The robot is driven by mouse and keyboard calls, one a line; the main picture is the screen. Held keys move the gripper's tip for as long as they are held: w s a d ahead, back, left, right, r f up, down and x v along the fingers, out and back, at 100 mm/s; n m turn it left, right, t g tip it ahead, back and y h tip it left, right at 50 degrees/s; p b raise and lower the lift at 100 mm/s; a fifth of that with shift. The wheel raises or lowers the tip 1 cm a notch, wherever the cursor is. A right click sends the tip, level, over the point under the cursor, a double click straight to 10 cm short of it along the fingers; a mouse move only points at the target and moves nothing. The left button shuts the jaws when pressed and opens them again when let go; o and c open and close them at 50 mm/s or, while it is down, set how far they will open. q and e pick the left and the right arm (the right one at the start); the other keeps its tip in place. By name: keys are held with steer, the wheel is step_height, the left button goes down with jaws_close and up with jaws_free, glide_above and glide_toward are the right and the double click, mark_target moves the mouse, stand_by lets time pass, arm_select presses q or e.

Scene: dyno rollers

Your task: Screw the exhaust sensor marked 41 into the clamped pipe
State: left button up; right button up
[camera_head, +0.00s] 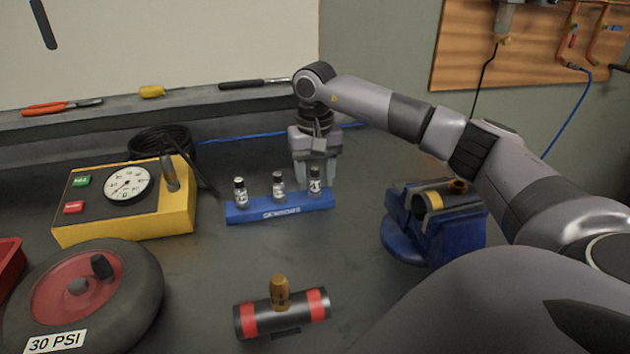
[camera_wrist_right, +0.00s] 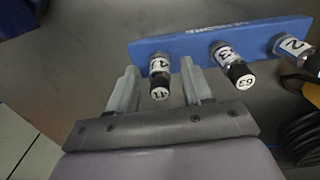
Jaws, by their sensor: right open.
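The sensor marked 41 (camera_wrist_right: 160,80) stands in the blue sensor rack (camera_head: 250,214), whose edge also shows in the right wrist view (camera_wrist_right: 135,53). In the head view this sensor (camera_head: 315,181) is the rightmost of three. My right gripper (camera_head: 316,184) is open, with one finger on either side of the sensor; I cannot tell whether they touch it. My left gripper is not in view.
Beside it in the rack are a sensor marked 63 (camera_wrist_right: 237,70) and a third one (camera_wrist_right: 290,46). A red-banded pipe (camera_head: 250,320) with an upright brass piece lies in front. A yellow gauge box (camera_head: 178,208) and a wheel (camera_head: 140,300) stand left.

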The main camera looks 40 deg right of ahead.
mark_target(315, 169)
steer(key=shift+c, duration=0.3)
jaws_close()
steer(key=shift+r+p, duration=2.65)
steer(key=shift+r, duration=0.4)
steer(key=shift+f, duration=0.1)
